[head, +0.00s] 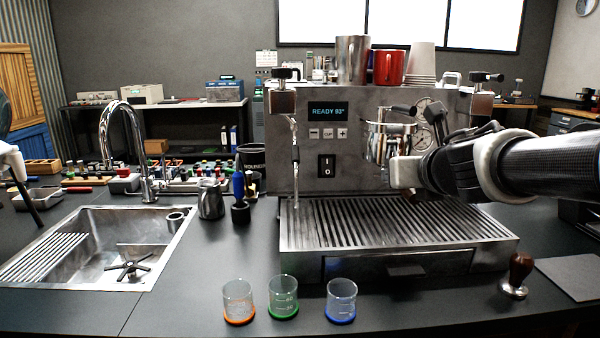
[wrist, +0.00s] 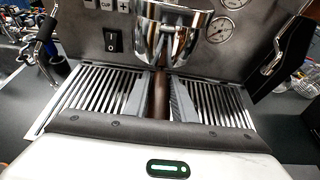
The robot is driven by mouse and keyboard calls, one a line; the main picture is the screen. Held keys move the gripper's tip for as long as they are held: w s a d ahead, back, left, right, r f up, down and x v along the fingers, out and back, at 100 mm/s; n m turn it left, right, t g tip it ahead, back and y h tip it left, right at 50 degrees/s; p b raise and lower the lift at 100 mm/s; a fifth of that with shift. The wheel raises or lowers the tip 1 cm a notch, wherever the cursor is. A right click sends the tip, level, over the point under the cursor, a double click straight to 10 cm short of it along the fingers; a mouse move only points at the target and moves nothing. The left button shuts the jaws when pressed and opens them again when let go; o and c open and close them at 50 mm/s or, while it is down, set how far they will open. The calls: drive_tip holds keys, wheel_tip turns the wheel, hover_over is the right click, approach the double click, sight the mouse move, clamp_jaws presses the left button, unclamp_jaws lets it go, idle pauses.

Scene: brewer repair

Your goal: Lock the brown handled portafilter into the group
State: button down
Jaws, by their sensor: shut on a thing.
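The espresso machine (head: 375,165) stands on the counter, its display reading READY 93°. Its chrome group (head: 388,127) is on the right half of the front. My gripper (wrist: 162,105) is shut on the brown handle (wrist: 160,92) of the portafilter, with a finger on either side, in front of the group. The handle points from the group toward my wrist. The chrome portafilter body (wrist: 168,42) is at the top of the wrist view, at the group. In the head view my gripper hides most of the handle. I cannot tell whether the portafilter is seated or turned.
The slatted drip tray (head: 390,235) lies below my gripper. A steam wand (head: 295,165) hangs at the left. A brown-handled tamper (head: 517,275) stands at the front right. Three glasses, orange (head: 239,300), green (head: 283,297) and blue (head: 341,300), stand in front.

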drive_tip(key=c, duration=1.4)
unclamp_jaws()
drive_tip(key=shift+r, duration=0.15)
